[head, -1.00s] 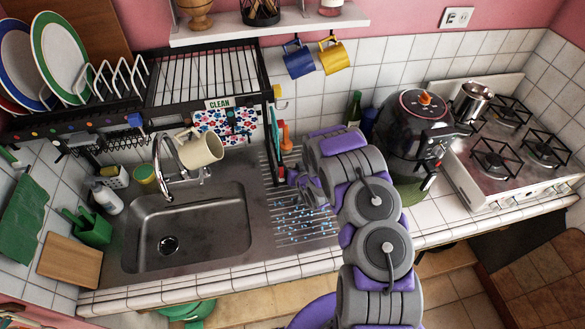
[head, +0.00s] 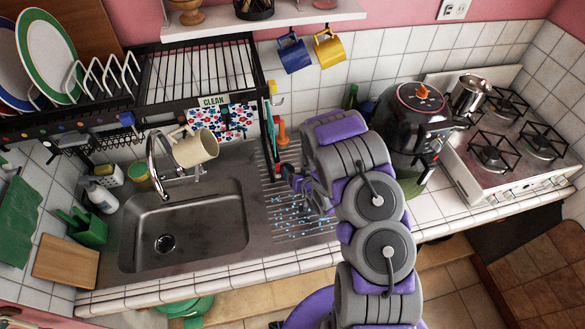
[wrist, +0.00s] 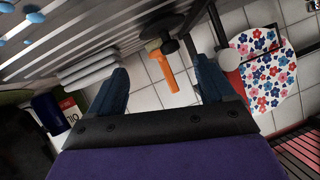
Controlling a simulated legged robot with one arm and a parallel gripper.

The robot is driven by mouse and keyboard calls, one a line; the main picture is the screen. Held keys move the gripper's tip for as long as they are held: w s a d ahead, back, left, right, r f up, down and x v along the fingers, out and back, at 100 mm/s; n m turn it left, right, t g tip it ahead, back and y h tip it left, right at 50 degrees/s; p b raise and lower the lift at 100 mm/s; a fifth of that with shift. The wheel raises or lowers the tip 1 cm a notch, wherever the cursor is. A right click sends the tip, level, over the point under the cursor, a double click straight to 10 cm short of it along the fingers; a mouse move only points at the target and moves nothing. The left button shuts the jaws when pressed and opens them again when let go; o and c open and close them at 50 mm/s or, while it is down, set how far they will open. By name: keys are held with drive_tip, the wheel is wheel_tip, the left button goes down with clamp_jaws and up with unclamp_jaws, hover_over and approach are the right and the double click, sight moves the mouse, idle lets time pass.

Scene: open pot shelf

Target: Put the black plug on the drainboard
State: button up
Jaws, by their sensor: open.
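The ridged metal drainboard (head: 300,234) lies right of the sink, with blue drops on it; its ridges also fill the top of the wrist view (wrist: 95,35). A flat, round black thing (wrist: 160,26), which looks like the plug, shows against it beyond my fingertips. Whether it rests on the board or belongs to the orange-handled tool beside it, I cannot tell. My gripper (wrist: 160,66) is open, its two dark fingers apart with nothing visibly held. In the head view my gripper (head: 288,174) is low over the back of the drainboard, partly hidden by my arm.
The orange handle (wrist: 165,72) shows between my fingers; it stands at the tiled wall (head: 283,133). A floral cloth (wrist: 262,62) and the black dish rack (head: 200,75) are close by. The sink (head: 190,225) is empty. A black pot (head: 412,120) stands right of my arm.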

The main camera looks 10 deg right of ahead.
drive_tip(key=shift+v, duration=2.35)
drive_tip(key=shift+w+d+r, duration=0.2)
drive_tip(key=shift+w+r, duration=0.05)
drive_tip(key=shift+r, duration=0.15)
drive_tip(key=s+d+r+g+h, duration=0.2)
drive_tip(key=s+d+r+g, duration=0.15)
drive_tip(key=r, duration=0.45)
drive_tip(key=s+d+r+g+h, duration=0.2)
drive_tip(key=s+r+g, duration=0.1)
drive_tip(key=s+r, duration=0.3)
drive_tip(key=s+a+r+g, duration=0.2)
drive_tip(key=s+r, duration=0.3)
drive_tip(key=s, duration=0.5)
drive_tip(key=s+a+r+g+y, duration=0.1)
drive_tip(key=s+a+r+g, duration=0.2)
drive_tip(key=s+r, duration=0.3)
drive_tip(key=s+a+r+n+g, duration=0.1)
drive_tip(key=s+a+r+g, duration=0.2)
drive_tip(key=s, duration=1.1)
wheel_tip(320, 180, up, 2)
drive_tip(key=shift+s+a+r+y, duration=0.2)
drive_tip(key=shift+s+a+y, duration=0.1)
drive_tip(key=shift+a, duration=0.45)
